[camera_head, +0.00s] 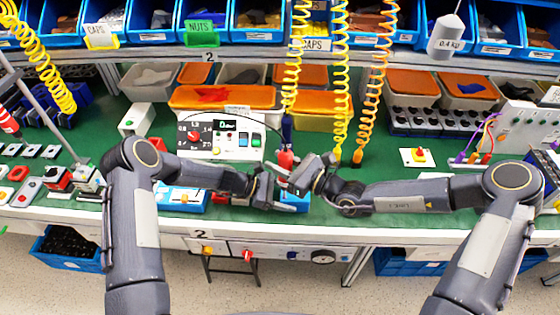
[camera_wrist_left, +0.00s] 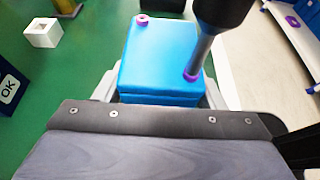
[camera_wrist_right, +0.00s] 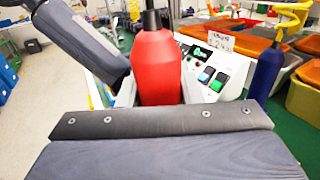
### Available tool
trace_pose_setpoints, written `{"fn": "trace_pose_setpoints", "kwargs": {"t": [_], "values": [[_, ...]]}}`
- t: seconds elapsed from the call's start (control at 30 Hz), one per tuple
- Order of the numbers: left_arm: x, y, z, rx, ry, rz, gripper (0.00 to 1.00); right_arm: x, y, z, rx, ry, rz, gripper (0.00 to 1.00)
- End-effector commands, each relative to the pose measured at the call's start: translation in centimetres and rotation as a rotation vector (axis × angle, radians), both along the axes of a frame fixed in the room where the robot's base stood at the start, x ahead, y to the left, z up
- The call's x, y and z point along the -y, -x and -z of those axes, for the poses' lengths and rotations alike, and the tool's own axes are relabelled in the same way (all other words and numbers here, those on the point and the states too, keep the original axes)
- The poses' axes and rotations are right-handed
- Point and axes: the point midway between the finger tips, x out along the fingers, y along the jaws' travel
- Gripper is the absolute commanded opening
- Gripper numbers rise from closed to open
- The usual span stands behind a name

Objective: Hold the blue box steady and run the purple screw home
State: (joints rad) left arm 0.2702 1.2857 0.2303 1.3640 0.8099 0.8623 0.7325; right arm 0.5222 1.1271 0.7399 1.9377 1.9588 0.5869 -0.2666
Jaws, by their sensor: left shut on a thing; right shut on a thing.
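The blue box (camera_wrist_left: 150,55) is between the fingers of my left gripper (camera_head: 277,196), low over the bench's front edge; the box also shows in the head view (camera_head: 296,203). A purple screw (camera_wrist_left: 191,77) is at the box's near right corner, with the grey driver shaft (camera_wrist_left: 200,52) standing on it, slightly tilted. A second purple screw (camera_wrist_left: 143,20) is at the far left corner. My right gripper (camera_head: 292,176) is shut on the red power screwdriver (camera_wrist_right: 157,65), above the box. How deep the screw sits is hidden by the shaft's tip.
A white control box with a display (camera_head: 222,135) stands just behind the grippers. Coiled yellow cords (camera_head: 341,80) hang behind and above. Another blue box (camera_head: 180,200) lies left along the front edge.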

Motion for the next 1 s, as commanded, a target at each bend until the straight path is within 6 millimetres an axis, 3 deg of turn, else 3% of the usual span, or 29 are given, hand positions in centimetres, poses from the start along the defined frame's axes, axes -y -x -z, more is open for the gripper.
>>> {"fn": "trace_pose_setpoints", "kwargs": {"t": [1.0], "values": [[0.04, 0.03, -0.04, -0.001, 0.001, 0.001, 0.23, 0.05, -0.04, -0.44, -0.001, 0.002, 0.001, 0.00]]}}
